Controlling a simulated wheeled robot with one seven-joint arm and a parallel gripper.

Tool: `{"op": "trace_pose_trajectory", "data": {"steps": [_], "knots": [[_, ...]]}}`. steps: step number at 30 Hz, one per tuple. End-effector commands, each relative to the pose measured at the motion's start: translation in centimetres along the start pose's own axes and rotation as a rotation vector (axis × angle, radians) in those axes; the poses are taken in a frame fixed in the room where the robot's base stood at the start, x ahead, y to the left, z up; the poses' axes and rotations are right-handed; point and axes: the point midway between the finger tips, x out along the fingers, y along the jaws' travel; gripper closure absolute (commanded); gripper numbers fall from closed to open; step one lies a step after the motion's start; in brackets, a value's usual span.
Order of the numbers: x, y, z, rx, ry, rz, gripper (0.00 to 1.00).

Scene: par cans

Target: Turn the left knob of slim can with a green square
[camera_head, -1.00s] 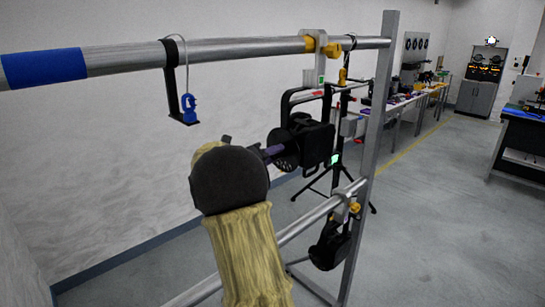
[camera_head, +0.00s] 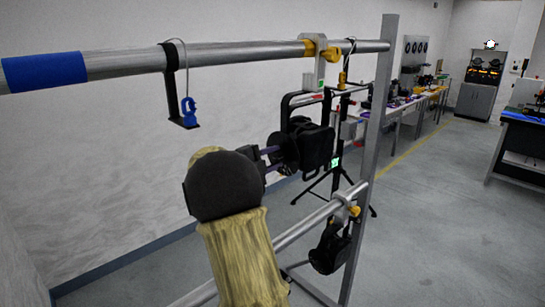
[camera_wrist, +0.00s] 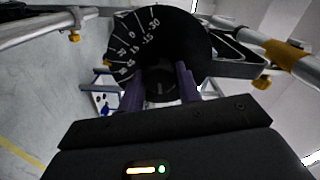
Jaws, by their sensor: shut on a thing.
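A black can (camera_head: 318,143) hangs in a yoke from the upper rail, with a round black dial (camera_head: 284,151) on its near side. In the wrist view the dial (camera_wrist: 180,38) carries white angle marks, including 0, 15 and 30. My gripper (camera_head: 274,158) reaches the dial's middle with two purple fingers. In the wrist view my gripper (camera_wrist: 161,86) is shut on the dark knob (camera_wrist: 160,90) at the dial's centre. The fingers hide the knob's sides. A small green square (camera_head: 335,162) shows just right of the can; I cannot tell whether it is on it.
The upper rail (camera_head: 230,54) carries a blue band, a bracket with a blue clip (camera_head: 189,108) and a yellow-knobbed clamp (camera_head: 318,52). A lower rail (camera_head: 300,225) holds another black lamp (camera_head: 330,245). An upright post (camera_head: 368,165) stands right of the can. Open floor lies further right.

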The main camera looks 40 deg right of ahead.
Motion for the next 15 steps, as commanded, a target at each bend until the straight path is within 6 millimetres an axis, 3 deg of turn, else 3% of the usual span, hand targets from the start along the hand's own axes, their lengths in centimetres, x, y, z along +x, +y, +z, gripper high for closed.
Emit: {"op": "trace_pose_trajectory", "data": {"steps": [15], "knots": [[-0.05,-0.03,0.04,-0.405,-0.002,0.002,0.89]]}}
